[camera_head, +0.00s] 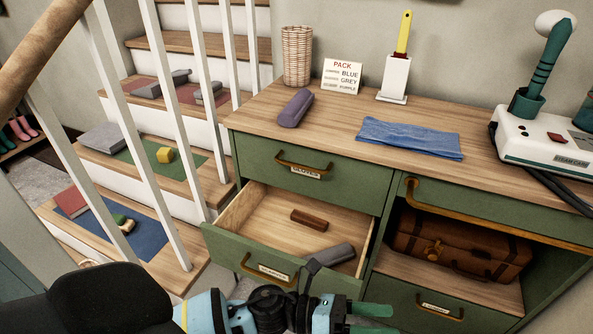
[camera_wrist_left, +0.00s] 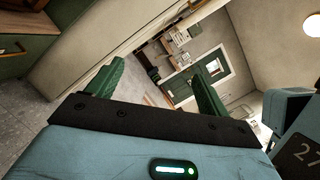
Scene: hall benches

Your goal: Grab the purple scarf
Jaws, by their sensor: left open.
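The purple scarf (camera_head: 295,108) looks like a compact rolled bundle. It lies on the wooden top (camera_head: 340,115) of the green cabinet, near its left end, in front of a wicker holder. My left gripper (camera_head: 366,320) is at the bottom of the head view, low in front of the cabinet and well below and apart from the scarf. Its green fingers also show in the left wrist view (camera_wrist_left: 162,85), spread apart with nothing between them. The scarf does not show in the left wrist view. My right gripper is not in view.
An open drawer (camera_head: 222,243) juts out below the scarf, holding a brown block (camera_head: 309,220) and a grey roll (camera_head: 333,255). A blue cloth (camera_head: 410,138), wicker holder (camera_head: 297,57), card (camera_head: 342,76) and steamer (camera_head: 545,135) are on the top. Stair railings (camera_head: 165,110) stand left.

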